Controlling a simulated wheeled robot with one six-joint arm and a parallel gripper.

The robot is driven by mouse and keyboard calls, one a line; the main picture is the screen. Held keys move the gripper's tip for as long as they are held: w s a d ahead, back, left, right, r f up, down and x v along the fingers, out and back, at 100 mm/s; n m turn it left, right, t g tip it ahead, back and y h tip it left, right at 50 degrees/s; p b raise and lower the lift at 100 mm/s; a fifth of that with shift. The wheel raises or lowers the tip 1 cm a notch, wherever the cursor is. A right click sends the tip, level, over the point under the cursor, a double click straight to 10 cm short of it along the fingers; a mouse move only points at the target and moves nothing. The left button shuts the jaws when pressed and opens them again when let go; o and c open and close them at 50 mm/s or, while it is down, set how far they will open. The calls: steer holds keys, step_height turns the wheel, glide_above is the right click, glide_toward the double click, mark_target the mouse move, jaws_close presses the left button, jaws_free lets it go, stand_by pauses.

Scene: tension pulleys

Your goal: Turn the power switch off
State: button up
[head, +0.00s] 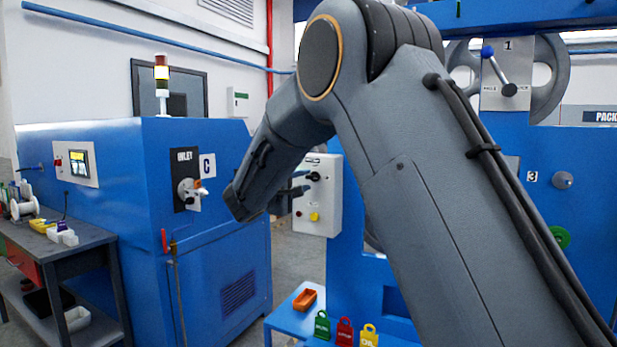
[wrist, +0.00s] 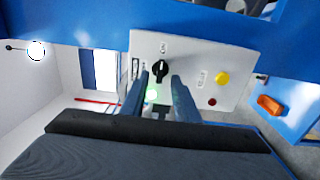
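The black rotary power switch (wrist: 160,70) sits on a white control box (wrist: 205,55), between upper and lower labels too small to read. In the wrist view its handle looks roughly upright, slightly tilted. My gripper (wrist: 160,77) is open and empty, with one finger to each side of the switch in the picture. I cannot tell whether the fingers touch it. In the head view the switch (head: 314,176) shows just beyond my gripper (head: 303,182), on the white box (head: 322,205).
The box also carries a yellow button (wrist: 222,78) and a dark red button (wrist: 212,102). A glowing green light (wrist: 152,96) shows between my fingers. A blue cabinet (head: 215,265) stands left of the box.

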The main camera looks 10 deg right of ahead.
mark_target(311, 178)
steer(key=shift+p+x, duration=0.5)
steer(key=shift+x, duration=1.3)
jaws_close()
